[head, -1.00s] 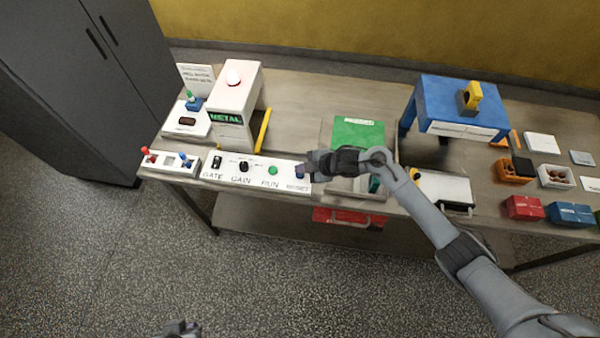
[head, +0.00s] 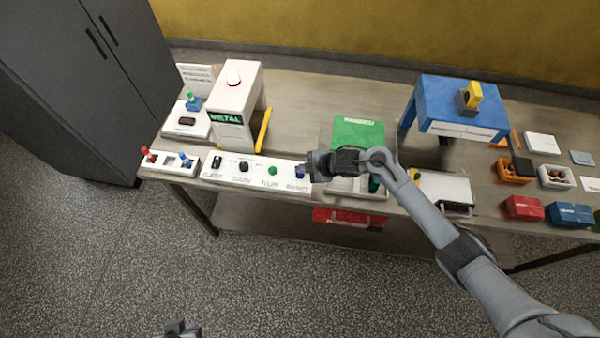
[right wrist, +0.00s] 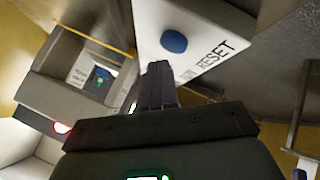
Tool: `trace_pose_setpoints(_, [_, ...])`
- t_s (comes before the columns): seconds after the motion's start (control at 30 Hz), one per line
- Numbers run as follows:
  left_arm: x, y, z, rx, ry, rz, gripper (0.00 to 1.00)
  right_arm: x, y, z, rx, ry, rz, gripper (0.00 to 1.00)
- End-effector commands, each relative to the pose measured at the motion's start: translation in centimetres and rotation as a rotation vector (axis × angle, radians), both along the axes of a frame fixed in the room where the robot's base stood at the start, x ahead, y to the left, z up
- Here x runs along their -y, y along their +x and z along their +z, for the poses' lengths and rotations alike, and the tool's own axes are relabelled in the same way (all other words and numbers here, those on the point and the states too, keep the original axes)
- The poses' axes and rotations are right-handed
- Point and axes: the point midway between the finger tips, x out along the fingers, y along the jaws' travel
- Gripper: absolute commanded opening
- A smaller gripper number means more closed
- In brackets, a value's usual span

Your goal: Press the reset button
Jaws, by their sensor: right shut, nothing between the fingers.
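The blue reset button (head: 300,171) sits at the right end of the white control panel (head: 258,172). In the right wrist view the round button (right wrist: 174,41) shows in full beside the printed word RESET. My right gripper (head: 309,169) is shut and empty at the panel's right end, close to the button. In the right wrist view its closed fingertips (right wrist: 158,68) appear just below the button, and a small gap shows between them in the picture. Depth and contact cannot be told. My left gripper (head: 181,330) shows only partly at the bottom edge; its jaws are unclear.
The panel also carries a green button (head: 272,170), a black knob (head: 244,167) and a black switch (head: 217,162). Behind it stands a white metal detector (head: 234,100) with a red lamp.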

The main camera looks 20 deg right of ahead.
Motion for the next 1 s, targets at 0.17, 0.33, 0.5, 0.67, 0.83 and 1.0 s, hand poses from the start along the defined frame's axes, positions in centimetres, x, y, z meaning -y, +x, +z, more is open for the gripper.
trace_pose_setpoints(0.17, [0.01, 0.00, -0.01, 0.000, 0.000, 0.000, 0.00, 0.00, 0.00, 0.00, 0.000, 0.000, 0.000, 0.00])
trace_pose_setpoints(0.33, [0.05, 0.01, -0.02, 0.000, -0.002, 0.001, 0.00, 0.00, 0.00, -0.02, 0.000, 0.000, 0.000, 0.00])
trace_pose_setpoints(0.5, [0.14, 0.01, -0.20, -0.001, -0.006, 0.004, 0.00, -0.01, -0.01, -0.35, -0.001, 0.000, 0.001, 0.00])
trace_pose_setpoints(0.67, [0.18, 0.01, -0.42, 0.000, -0.008, 0.005, 0.00, 0.00, -0.01, -0.83, -0.001, 0.000, 0.001, 0.00])
trace_pose_setpoints(0.83, [0.18, 0.00, -0.41, -0.001, -0.008, 0.005, 0.00, 0.00, 0.01, -0.86, 0.000, 0.000, 0.000, 0.00])
trace_pose_setpoints(1.0, [0.16, 0.01, -0.40, -0.001, -0.007, 0.005, 0.00, 0.01, 0.00, -0.85, 0.000, 0.000, 0.000, 0.00])
